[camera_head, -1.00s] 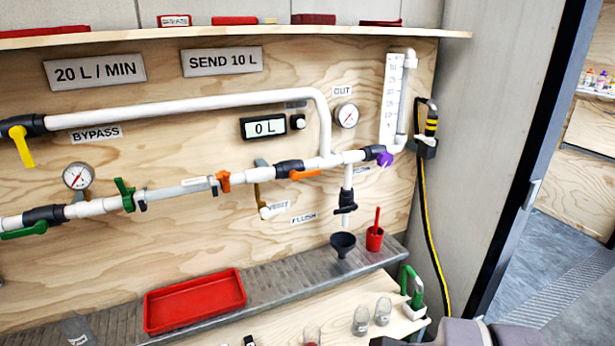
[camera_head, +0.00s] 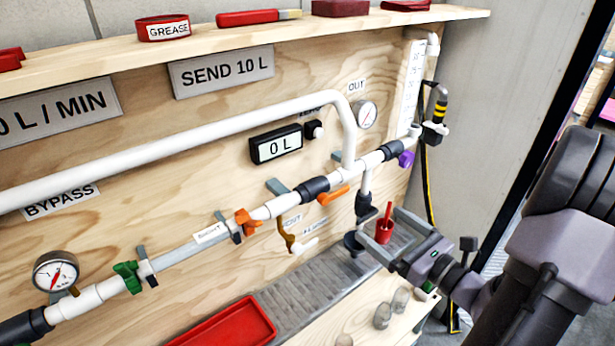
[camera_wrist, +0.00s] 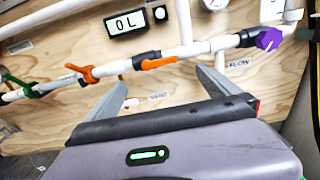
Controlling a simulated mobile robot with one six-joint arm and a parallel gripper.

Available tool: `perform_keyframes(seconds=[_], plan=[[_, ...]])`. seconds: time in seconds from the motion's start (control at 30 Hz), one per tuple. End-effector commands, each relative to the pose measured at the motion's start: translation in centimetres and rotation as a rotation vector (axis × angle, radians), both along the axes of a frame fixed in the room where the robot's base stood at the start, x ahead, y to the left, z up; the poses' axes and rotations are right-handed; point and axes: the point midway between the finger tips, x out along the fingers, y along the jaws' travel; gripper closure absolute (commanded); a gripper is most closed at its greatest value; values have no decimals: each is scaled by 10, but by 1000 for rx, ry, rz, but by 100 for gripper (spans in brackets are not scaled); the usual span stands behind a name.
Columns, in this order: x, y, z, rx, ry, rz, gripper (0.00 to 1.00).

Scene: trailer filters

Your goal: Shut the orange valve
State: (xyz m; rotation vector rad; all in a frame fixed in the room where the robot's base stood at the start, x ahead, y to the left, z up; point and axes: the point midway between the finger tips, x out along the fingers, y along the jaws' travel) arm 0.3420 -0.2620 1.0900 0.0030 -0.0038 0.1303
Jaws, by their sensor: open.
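The orange valve handle (camera_head: 333,197) sits on a black valve body (camera_head: 313,190) in the white pipe (camera_head: 268,210). The handle lies roughly along the pipe. In the wrist view the orange handle (camera_wrist: 159,62) shows beyond and between the finger ends. My gripper (camera_head: 378,226) is open and empty, to the right of and below the valve in the head view, apart from the handle. In the wrist view my gripper (camera_wrist: 160,79) has its two grey fingers spread.
An orange clamp (camera_head: 246,222) and a green clamp (camera_head: 128,277) sit on the pipe to the left. A purple handle (camera_head: 406,159) is to the right. A yellowish lever (camera_head: 287,236) hangs below.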

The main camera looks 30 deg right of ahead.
Motion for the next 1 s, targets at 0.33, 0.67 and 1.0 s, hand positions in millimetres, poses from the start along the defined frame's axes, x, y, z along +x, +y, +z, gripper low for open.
perform_keyframes(seconds=[0.33, 0.67, 1.0], plan=[[93, 17, -2, -5, 1, 14, 0], [151, 24, -1, -3, 2, 9, 0], [158, 25, 0, -2, 3, 9, 0]])
